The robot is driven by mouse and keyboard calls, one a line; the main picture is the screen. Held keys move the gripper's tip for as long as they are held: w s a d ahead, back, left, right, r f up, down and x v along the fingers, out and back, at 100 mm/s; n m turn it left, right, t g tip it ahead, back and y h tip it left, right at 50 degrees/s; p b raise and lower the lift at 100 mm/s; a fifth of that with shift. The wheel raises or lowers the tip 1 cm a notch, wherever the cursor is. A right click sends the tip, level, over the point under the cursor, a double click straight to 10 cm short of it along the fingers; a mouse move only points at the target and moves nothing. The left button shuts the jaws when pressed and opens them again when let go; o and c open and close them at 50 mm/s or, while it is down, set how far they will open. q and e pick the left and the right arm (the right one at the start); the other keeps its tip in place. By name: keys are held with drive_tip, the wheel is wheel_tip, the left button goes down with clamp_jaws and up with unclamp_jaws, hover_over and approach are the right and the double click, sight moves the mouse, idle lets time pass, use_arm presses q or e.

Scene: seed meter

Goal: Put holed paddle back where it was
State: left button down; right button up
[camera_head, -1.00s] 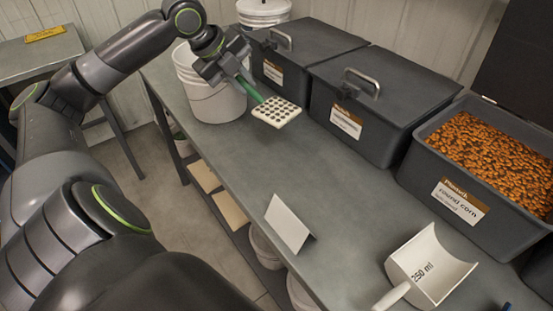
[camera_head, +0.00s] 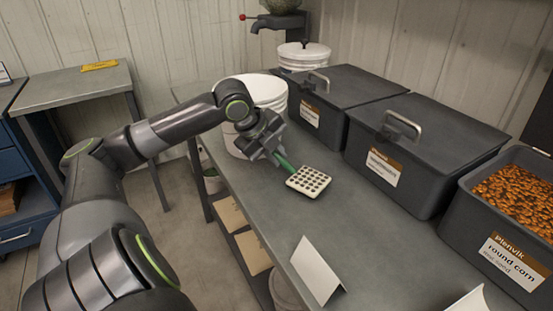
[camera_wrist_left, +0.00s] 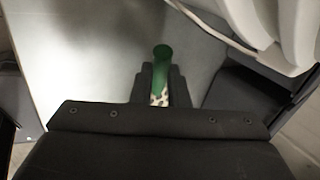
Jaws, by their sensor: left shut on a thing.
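The holed paddle (camera_head: 308,181) has a white square head with rows of dark holes and a green handle. My left gripper (camera_head: 279,154) is shut on the green handle, and the head points towards the right front. The head is over the grey bench (camera_head: 345,230); I cannot tell whether it touches the top. In the left wrist view the green handle (camera_wrist_left: 161,72) stands between the two dark fingers, with a bit of the holed head below it. My right gripper is not in view.
A white bucket (camera_head: 262,92) stands right behind my left gripper. A white folded card (camera_head: 318,270) stands near the front edge. The bench between is clear.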

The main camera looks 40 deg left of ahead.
use_arm(q)
drive_tip(key=shift+f, duration=0.5)
drive_tip(key=shift+f, duration=0.15)
drive_tip(key=c, duration=1.4)
unclamp_jaws()
